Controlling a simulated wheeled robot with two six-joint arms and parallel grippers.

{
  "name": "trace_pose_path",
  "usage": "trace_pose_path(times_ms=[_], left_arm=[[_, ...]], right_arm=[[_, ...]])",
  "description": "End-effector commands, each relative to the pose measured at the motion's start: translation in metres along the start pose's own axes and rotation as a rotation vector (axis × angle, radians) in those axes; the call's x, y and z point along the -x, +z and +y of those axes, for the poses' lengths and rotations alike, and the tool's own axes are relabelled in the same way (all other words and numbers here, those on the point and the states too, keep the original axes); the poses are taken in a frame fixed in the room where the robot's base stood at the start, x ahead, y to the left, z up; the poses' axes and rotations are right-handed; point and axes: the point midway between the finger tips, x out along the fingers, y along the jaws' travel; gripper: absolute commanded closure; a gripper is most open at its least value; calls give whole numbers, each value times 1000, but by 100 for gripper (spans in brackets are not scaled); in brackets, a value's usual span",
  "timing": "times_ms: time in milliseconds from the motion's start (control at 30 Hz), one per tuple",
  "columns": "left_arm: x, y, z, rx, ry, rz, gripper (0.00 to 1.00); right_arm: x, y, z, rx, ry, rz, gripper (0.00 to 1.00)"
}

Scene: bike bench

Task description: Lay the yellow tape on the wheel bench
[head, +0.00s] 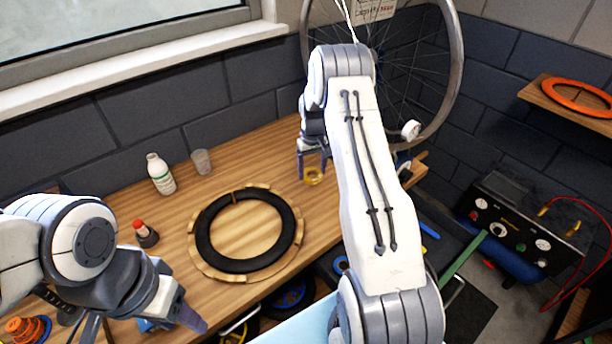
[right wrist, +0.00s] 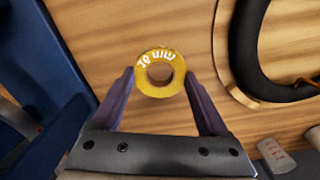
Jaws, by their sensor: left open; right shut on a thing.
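The yellow tape (head: 313,176) is a small ring between the fingertips of my right gripper (head: 312,168), at the right part of the wooden wheel bench (head: 255,155). In the right wrist view the tape (right wrist: 160,73) shows its flat face with white lettering, pinched between the two purple fingers (right wrist: 160,85). Bench wood lies behind it; I cannot tell whether the tape touches the surface. My left gripper (head: 145,322) is open and empty at the lower left, near the bench's front edge.
A black tyre (head: 203,227) lies on a round wooden stand on the bench. A large wheel (head: 456,60) hangs at the back. Bench between cup and tape is clear.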

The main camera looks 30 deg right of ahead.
Motion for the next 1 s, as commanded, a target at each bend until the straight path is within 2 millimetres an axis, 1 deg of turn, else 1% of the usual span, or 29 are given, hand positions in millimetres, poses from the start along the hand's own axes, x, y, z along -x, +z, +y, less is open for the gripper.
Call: trace_pose_path(times_ms=[33,167,300,433,533,733,867,900,933,1000], left_arm=[[4,0,0,0,0,0,50],[6,0,0,0,0,0,50],[17,-1,1,1,0,0,50],[22,-1,2,1,0,0,50],[22,-1,2,1,0,0,50],[21,-1,2,1,0,0,50],[16,-1,1,1,0,0,50],[18,-1,1,1,0,0,50],[18,-1,1,1,0,0,50],[18,-1,1,1,0,0,50]], right_arm=[[-2,-3,-5,2,0,0,76],[-9,-6,-12,2,0,-1,76],[-27,-6,-12,1,-1,-4,76],[-43,-6,-12,2,0,-2,76],[-47,-7,-12,2,0,1,76],[-48,-7,-12,2,0,1,76],[-53,-7,-12,2,0,0,76],[-51,-7,-12,2,0,1,7],[-50,-7,-12,2,0,0,0],[-51,-7,-12,2,0,0,0]])
